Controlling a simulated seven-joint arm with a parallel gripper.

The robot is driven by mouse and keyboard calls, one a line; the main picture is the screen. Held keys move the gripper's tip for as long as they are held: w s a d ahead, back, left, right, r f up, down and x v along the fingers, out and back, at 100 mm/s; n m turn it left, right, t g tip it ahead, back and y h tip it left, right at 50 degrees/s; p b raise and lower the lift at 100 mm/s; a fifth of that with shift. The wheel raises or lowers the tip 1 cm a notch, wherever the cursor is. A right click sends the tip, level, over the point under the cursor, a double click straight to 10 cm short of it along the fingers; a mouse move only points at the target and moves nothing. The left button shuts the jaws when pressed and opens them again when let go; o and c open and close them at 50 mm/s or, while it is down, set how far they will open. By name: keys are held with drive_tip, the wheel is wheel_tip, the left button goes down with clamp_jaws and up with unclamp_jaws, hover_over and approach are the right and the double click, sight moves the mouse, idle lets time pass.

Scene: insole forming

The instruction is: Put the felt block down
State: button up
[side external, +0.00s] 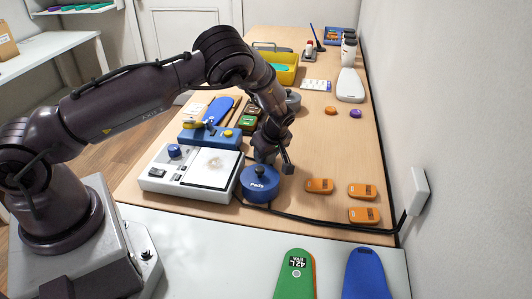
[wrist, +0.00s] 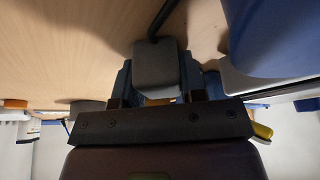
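A grey block, seemingly the felt block (wrist: 156,66), sits between the two fingers of my gripper (wrist: 157,88) in the wrist view. The fingers lie close against its two sides, so my gripper looks shut on it. In the side view my gripper (side external: 276,158) is low over the wooden table, just behind and above the blue round tub (side external: 258,184). The block is hard to make out there against the dark fingers. I cannot tell whether its underside touches the table.
A white device with a pale plate (side external: 210,167) stands left of the tub. A black cable (side external: 318,222) crosses the table's front. Several orange pieces (side external: 319,186) lie at right. Green (side external: 294,273) and blue (side external: 366,273) insoles lie in front. Bare wood is free right of my gripper.

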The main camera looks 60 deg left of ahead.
drive_tip(key=shift+o, duration=0.5)
drive_tip(key=v, duration=1.2)
drive_tip(key=shift+r, duration=0.3)
drive_tip(key=s+d+r+m+t+h, duration=0.25)
drive_tip(key=s+r+m, duration=0.35)
drive_tip(key=s+r, duration=0.4)
drive_tip(key=s+d+r+m+t+h, duration=0.1)
drive_tip(key=s+d+r+m+h, duration=0.25)
drive_tip(key=s+r+m, duration=0.6)
drive_tip(key=s+d+r+m+t+y, duration=0.1)
drive_tip(key=s+d+r+m+t, duration=0.1)
drive_tip(key=s, duration=0.6)
drive_tip(key=shift+r+y, duration=0.3)
drive_tip(key=shift+r, duration=0.45)
drive_tip(key=shift+o, duration=0.5)
drive_tip(key=shift+s+m, duration=0.1)
drive_tip(key=shift+m, duration=0.15)
drive_tip(key=shift+a, duration=0.1)
